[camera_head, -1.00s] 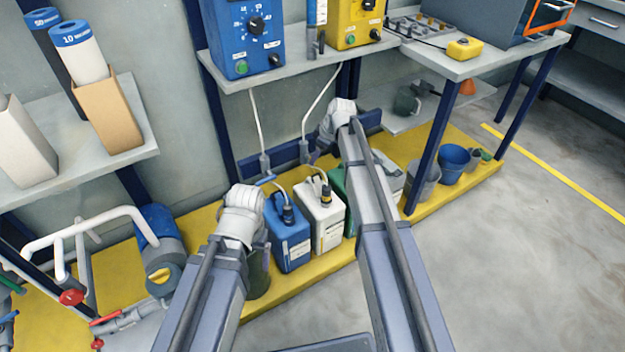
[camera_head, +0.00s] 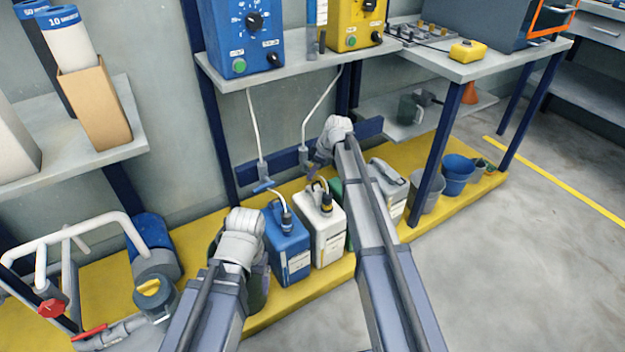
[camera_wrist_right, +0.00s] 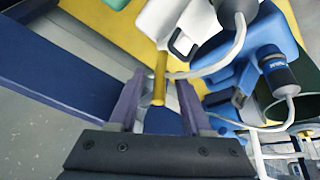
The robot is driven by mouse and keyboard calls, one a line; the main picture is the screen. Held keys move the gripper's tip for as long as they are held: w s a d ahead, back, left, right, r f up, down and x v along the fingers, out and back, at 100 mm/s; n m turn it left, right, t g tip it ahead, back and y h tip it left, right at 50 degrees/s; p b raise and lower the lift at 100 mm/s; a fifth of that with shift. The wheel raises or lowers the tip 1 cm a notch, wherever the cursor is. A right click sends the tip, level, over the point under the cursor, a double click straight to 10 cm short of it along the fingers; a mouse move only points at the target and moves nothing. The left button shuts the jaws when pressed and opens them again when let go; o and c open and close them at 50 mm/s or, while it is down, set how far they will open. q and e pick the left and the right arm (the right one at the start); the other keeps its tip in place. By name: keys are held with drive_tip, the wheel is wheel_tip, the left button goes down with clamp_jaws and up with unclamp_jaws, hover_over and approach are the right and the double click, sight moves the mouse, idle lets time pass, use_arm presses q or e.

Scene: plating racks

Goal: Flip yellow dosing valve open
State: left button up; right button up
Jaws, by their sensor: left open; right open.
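A yellow lever (camera_wrist_right: 160,80), seemingly the dosing valve's handle, shows in the right wrist view. It lies between the fingers of my open right gripper (camera_wrist_right: 158,100); I cannot tell whether they touch it. In the head view my right gripper (camera_head: 316,162) is low by the wall behind the canisters, at the lower end of the right hose (camera_head: 318,108), and the yellow lever is hidden there. My left gripper (camera_head: 258,282) hangs beside the blue canister (camera_head: 288,245), mostly hidden behind its wrist. A blue-handled valve (camera_head: 264,186) hangs on the left hose (camera_head: 254,125).
A white canister (camera_head: 320,228) stands right of the blue one on the yellow platform (camera_head: 300,290). A blue dosing unit (camera_head: 240,45) and a yellow one (camera_head: 350,25) stand on the shelf above. White pipes with a red valve wheel (camera_head: 52,308) stand at left. The floor at right is clear.

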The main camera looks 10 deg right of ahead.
drive_tip(key=shift+b+x, duration=0.5)
drive_tip(key=shift+x, duration=0.55)
drive_tip(key=shift+r, duration=0.1)
drive_tip(key=shift+c, duration=0.3)
clamp_jaws()
